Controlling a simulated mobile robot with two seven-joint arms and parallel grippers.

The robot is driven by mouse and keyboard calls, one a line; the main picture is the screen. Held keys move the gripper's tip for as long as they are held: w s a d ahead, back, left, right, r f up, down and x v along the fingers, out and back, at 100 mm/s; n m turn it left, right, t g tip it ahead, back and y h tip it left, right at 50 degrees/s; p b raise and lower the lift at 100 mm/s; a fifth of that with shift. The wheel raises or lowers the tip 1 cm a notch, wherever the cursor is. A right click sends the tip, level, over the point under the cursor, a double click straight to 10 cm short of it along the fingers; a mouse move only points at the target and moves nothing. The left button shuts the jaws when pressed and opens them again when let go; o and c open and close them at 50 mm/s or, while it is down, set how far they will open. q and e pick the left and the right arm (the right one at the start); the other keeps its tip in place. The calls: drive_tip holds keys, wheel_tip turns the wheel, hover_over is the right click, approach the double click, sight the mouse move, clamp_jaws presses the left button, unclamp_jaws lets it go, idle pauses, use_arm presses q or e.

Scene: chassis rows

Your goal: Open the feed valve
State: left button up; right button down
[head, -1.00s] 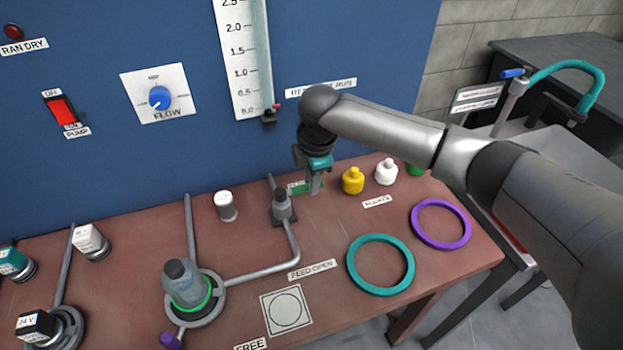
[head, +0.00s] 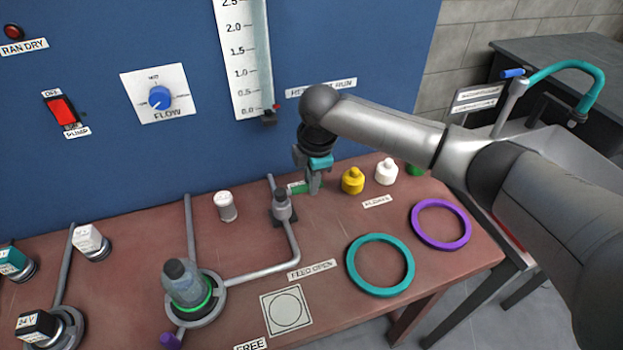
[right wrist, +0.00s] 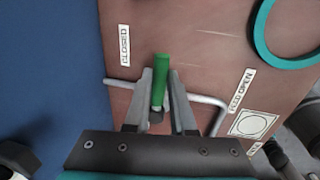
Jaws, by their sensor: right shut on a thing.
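The feed valve (head: 282,206) is a grey fitting on the pipe, near the back of the bench. The FEED OPEN label (head: 312,270) lies on the bench in front of the valve. A CLOSED label (right wrist: 124,45) shows in the right wrist view. My left gripper is out of view.
A yellow bottle (head: 353,181) and a white bottle (head: 386,172) stand just right of my gripper. A teal ring (head: 352,264) and a purple ring (head: 416,222) lie at the bench's right. The blue panel (head: 200,100) rises behind.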

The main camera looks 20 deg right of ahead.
drive_tip(key=shift+s+r+p, duration=0.1)
drive_tip(key=shift+s+p, duration=0.05)
drive_tip(key=shift+p, duration=0.25)
drive_tip(key=s+a+m+g+h+p, duration=0.2)
drive_tip(key=s+a+m+p, duration=0.4)
drive_tip(key=m+p, duration=1.1)
drive_tip(key=shift+s+a+m+p, duration=0.2)
drive_tip(key=shift+a+m+p, duration=0.15)
drive_tip(key=shift+a+m, duration=0.25)
idle(0.4)
drive_tip(key=c, duration=0.8)
unclamp_jaws()
